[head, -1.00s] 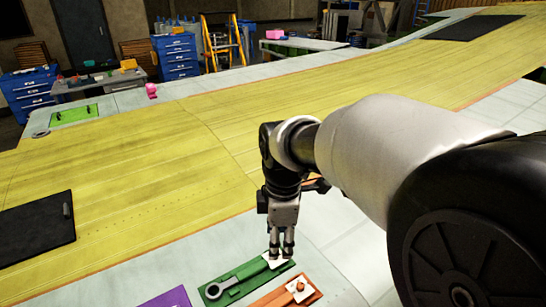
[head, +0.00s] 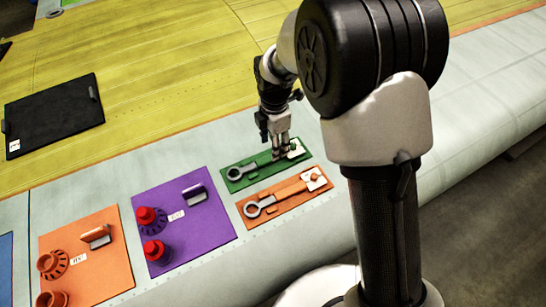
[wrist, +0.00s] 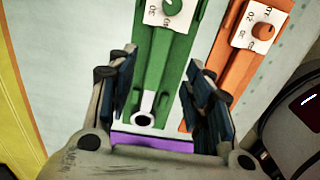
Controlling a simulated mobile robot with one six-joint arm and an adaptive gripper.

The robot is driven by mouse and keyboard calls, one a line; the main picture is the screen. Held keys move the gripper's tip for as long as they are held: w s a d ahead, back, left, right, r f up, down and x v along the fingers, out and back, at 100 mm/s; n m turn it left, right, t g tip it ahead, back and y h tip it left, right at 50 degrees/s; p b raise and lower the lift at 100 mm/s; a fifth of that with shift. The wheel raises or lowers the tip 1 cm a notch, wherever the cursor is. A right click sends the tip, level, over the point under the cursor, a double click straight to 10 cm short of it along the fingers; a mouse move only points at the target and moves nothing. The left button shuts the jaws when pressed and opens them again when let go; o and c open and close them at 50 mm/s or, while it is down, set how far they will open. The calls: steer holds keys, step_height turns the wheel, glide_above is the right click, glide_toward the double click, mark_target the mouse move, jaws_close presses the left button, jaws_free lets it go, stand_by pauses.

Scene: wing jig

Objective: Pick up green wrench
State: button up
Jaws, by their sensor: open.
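The green wrench lies in a green tray (head: 229,187) on the pale wing surface. Its grey ring end (head: 236,173) points left in the head view. In the wrist view the pale ring end (wrist: 148,105) sits low between my fingers, and the green handle runs up the picture, hard to tell from the green tray. My gripper (head: 280,154) is open and points down over the right part of the green tray. In the wrist view its fingers (wrist: 160,85) stand on either side of the tray's middle. I cannot tell whether they touch anything.
An orange tray (head: 284,197) with another wrench lies right beside the green one. A purple board (head: 206,220) with red knobs and an orange board (head: 95,270) lie to the left. A black board (head: 55,115) rests on the yellow surface. The pale surface at right is clear.

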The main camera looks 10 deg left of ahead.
mark_target(266, 161)
step_height(266, 161, down, 6)
steer(key=shift+w+r, duration=0.1)
stand_by(0.4)
steer(key=shift+c, duration=0.4)
jaws_close()
